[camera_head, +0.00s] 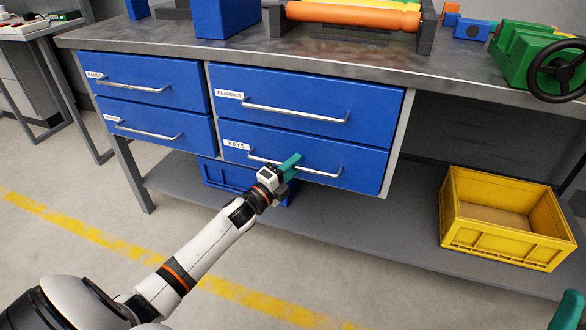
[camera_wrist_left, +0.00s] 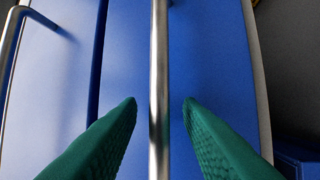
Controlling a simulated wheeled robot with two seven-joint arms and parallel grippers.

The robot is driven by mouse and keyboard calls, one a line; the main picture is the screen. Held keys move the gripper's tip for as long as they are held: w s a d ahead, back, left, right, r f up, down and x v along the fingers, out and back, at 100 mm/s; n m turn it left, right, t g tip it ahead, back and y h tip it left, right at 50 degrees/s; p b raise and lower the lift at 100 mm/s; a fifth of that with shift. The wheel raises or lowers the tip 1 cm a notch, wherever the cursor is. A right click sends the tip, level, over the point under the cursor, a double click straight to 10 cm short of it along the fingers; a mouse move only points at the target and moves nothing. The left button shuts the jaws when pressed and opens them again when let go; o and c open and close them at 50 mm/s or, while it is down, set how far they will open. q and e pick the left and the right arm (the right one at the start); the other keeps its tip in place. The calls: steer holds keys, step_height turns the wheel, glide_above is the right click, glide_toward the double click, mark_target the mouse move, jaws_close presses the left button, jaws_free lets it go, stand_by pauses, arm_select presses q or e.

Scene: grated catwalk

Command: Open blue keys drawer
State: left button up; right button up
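The blue KEYS drawer (camera_head: 350,165) is the lower right drawer under the workbench. Its front looks flush with the drawers around it. Its silver bar handle (camera_head: 318,172) runs across the front, and in the left wrist view the bar (camera_wrist_left: 159,60) runs upright through the middle. My left gripper (camera_head: 291,163) is at the handle. Its green fingertips (camera_wrist_left: 160,103) stand open, one on each side of the bar, with a gap on both sides. The right gripper shows only as a green piece (camera_head: 568,308) at the lower right corner; its fingers cannot be made out.
The BEARINGS drawer (camera_head: 375,108) is directly above, with its own handle. Two more blue drawers (camera_head: 150,85) are to the left. A yellow crate (camera_head: 478,240) and a blue crate (camera_head: 222,180) stand on the lower shelf. The floor in front is clear.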

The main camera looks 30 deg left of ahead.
arm_select(q)
jaws_close()
steer(key=shift+s, duration=0.1)
stand_by(0.3)
